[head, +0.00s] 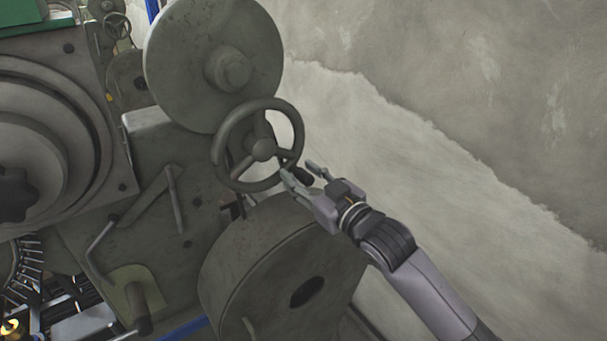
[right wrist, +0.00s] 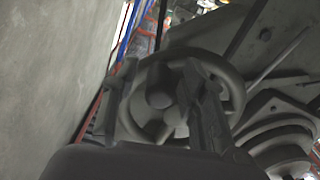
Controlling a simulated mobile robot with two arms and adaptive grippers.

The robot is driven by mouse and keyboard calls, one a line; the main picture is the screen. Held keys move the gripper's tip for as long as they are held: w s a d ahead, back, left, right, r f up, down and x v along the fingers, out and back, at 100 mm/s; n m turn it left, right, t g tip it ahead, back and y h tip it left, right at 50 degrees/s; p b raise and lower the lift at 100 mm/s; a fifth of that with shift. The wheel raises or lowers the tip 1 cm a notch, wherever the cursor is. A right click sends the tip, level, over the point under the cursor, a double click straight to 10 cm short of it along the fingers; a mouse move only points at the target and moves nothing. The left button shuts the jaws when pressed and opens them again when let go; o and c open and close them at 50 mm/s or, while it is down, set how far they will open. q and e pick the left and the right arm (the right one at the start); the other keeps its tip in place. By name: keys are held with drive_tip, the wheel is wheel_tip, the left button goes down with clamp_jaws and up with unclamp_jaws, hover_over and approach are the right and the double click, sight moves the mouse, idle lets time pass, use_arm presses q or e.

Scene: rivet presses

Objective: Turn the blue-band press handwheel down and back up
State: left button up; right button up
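The grey handwheel (head: 262,149) with its spokes and round hub is on the press (head: 150,185), in the middle of the head view. A dark handle knob (head: 304,178) sticks out at the wheel's lower right rim. My right gripper (head: 300,170) is at this rim, with its fingers apart on either side of the knob. In the right wrist view the handwheel (right wrist: 150,128) lies ahead between and behind the spread fingers (right wrist: 158,80). I cannot tell whether a finger touches the knob. My left gripper is not in view.
A large grey disc (head: 180,65) stands above the handwheel and a round grey housing (head: 250,262) below it. Bent levers (head: 172,200) are at the left. A bare plaster wall (head: 450,160) is on the right, with free room before it.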

drive_tip(key=shift+c, duration=0.5)
clamp_jaws()
idle(0.3)
